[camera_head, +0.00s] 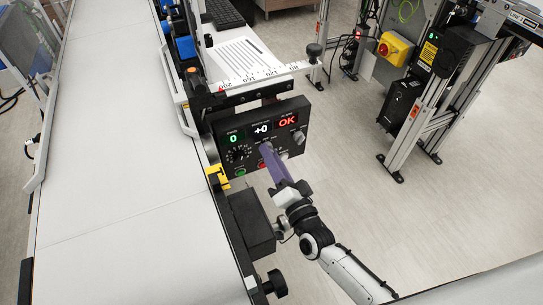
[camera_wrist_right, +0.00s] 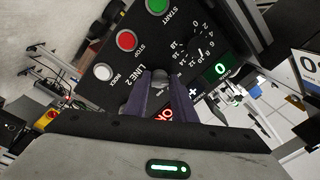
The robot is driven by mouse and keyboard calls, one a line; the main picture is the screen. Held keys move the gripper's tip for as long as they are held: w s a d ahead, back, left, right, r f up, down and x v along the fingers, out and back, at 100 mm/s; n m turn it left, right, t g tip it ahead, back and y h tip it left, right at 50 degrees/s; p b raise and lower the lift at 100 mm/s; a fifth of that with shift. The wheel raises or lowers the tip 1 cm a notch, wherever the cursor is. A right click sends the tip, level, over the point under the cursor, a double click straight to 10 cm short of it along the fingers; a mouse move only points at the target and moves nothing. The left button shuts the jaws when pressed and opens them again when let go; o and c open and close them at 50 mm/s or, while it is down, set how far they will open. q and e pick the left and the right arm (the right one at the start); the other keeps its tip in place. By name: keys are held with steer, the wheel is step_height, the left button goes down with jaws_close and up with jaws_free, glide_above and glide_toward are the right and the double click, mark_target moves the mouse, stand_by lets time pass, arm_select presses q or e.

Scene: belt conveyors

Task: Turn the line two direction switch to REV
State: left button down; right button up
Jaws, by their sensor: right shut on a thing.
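The black line two control panel (camera_head: 225,129) hangs beside the belt in the head view, and its face with the "LINE 2" label (camera_wrist_right: 119,89) fills the upper part of the right wrist view. My right gripper (camera_head: 266,149) reaches it from the lower right with its purple fingers at the panel face. In the wrist view its fingers (camera_wrist_right: 161,92) are shut on a grey switch knob (camera_wrist_right: 160,78) between them. The knob's pointer and any FWD or REV marking are hidden by the fingers. My left gripper is not in view.
On the panel are a green START button (camera_wrist_right: 157,5), a red STOP button (camera_wrist_right: 126,41), a white INDEX button (camera_wrist_right: 103,72) and a speed dial (camera_head: 238,154). Another knob (camera_head: 298,136) sits right of the fingers. The wide belt (camera_head: 120,150) runs along the left.

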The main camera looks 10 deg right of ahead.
steer(key=shift+f, duration=0.25)
steer(key=o, duration=0.9)
steer(key=shift+o, duration=0.6)
steer(key=shift+r, duration=0.15)
steer(key=v, duration=1)
steer(key=shift+s, duration=0.2)
steer(key=shift+d, duration=0.1)
steer(key=s+d+f+n+g+h, duration=0.1)
steer(key=s+d+f+n+g, duration=0.2)
steer(key=s+f+n+g, duration=0.6)
steer(key=s+f+n, duration=0.1)
steer(key=s+f, duration=0.3)
steer(key=s, duration=0.1)
steer(key=shift+s+d+n+g, duration=0.25)
steer(key=shift+s+n+g, duration=0.15)
